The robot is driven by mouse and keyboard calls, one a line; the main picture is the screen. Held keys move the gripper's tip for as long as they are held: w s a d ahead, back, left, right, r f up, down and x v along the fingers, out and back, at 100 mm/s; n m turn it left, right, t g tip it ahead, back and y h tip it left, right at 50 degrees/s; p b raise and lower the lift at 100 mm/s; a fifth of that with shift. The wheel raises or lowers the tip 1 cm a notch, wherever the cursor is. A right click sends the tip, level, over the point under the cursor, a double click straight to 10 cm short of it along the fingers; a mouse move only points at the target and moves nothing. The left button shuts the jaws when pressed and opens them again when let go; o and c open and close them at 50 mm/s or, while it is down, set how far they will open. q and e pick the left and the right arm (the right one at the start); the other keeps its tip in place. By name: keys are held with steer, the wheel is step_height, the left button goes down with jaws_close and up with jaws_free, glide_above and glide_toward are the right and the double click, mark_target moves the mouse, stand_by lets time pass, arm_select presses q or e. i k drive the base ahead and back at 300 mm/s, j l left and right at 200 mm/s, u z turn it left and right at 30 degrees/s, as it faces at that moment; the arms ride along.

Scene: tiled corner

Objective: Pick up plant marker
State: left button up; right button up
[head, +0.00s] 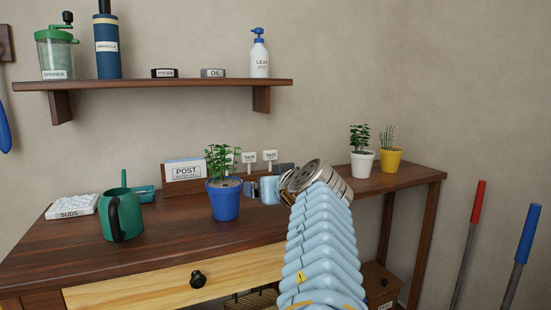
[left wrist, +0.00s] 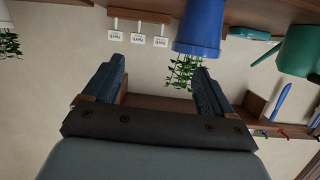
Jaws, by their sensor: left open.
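Three white plant markers with short printed labels stand in a row at the table's back; the right one (head: 270,156) and the middle one (head: 248,158) show right of the blue pot's plant, and another is partly behind its leaves. In the left wrist view, which is upside down, all three markers (left wrist: 138,38) hang at the top, left of the blue pot. My left gripper (left wrist: 160,68) is open and empty, its dark fingers apart from the markers. In the head view the left gripper (head: 267,177) is in front of and below the markers, partly hidden by my wrist. My right gripper is not in view.
A blue pot (head: 224,203) with a plant stands close left of the gripper. A green watering can (head: 124,215) and a box marked POST (head: 185,170) are farther left. White (head: 362,163) and yellow (head: 390,160) pots stand at right. A wall shelf (head: 180,83) is above.

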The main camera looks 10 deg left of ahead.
mark_target(270, 155)
steer(key=i, duration=1)
